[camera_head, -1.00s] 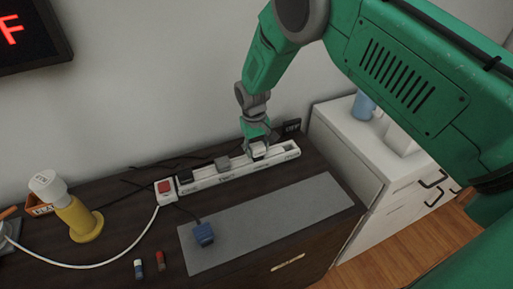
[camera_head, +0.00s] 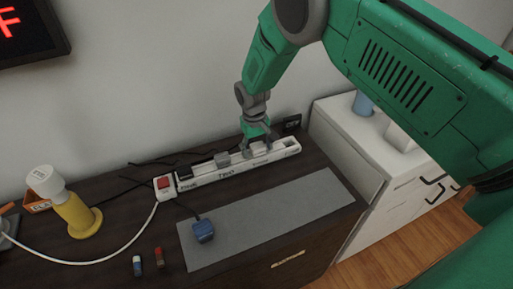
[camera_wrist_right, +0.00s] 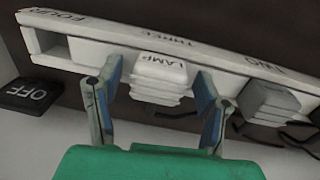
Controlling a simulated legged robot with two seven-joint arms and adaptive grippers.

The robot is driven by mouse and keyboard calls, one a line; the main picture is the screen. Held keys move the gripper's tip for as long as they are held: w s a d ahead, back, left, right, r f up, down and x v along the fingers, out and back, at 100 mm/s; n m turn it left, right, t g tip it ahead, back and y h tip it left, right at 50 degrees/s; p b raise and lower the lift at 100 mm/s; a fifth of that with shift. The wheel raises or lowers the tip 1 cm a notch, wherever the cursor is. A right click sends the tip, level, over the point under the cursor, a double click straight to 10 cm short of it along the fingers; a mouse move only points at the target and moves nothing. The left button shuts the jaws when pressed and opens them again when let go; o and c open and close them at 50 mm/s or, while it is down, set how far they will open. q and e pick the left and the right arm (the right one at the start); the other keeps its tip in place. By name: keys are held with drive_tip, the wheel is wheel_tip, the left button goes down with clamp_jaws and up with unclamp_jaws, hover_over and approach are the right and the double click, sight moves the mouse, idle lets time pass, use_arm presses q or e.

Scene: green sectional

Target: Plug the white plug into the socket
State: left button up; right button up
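The white plug, marked LAMP (camera_wrist_right: 160,70), sits in the power strip (camera_wrist_right: 100,39) at the place labelled THREE. It also shows in the head view (camera_head: 259,149). How deep its prongs sit is hidden. My right gripper (camera_wrist_right: 158,76) is around the plug, with one finger on each side and a gap to each. It is open, and shows above the strip in the head view (camera_head: 257,137). The opening labelled FOUR (camera_wrist_right: 50,43) is empty. My left gripper is not in view.
A grey plug (camera_head: 222,160) and a black plug are further left in the strip. A blue plug (camera_head: 203,231) lies on the grey mat (camera_head: 260,222). A yellow lamp-like object (camera_head: 77,214) stands left. A black OFF block (camera_wrist_right: 32,94) lies beside the strip. A white cabinet (camera_head: 350,150) stands right.

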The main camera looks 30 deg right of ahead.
sight(254, 146)
drive_tip(key=shift+r, duration=0.4)
wheel_tip(254, 146, up, 11)
drive_tip(key=shift+a, duration=0.45)
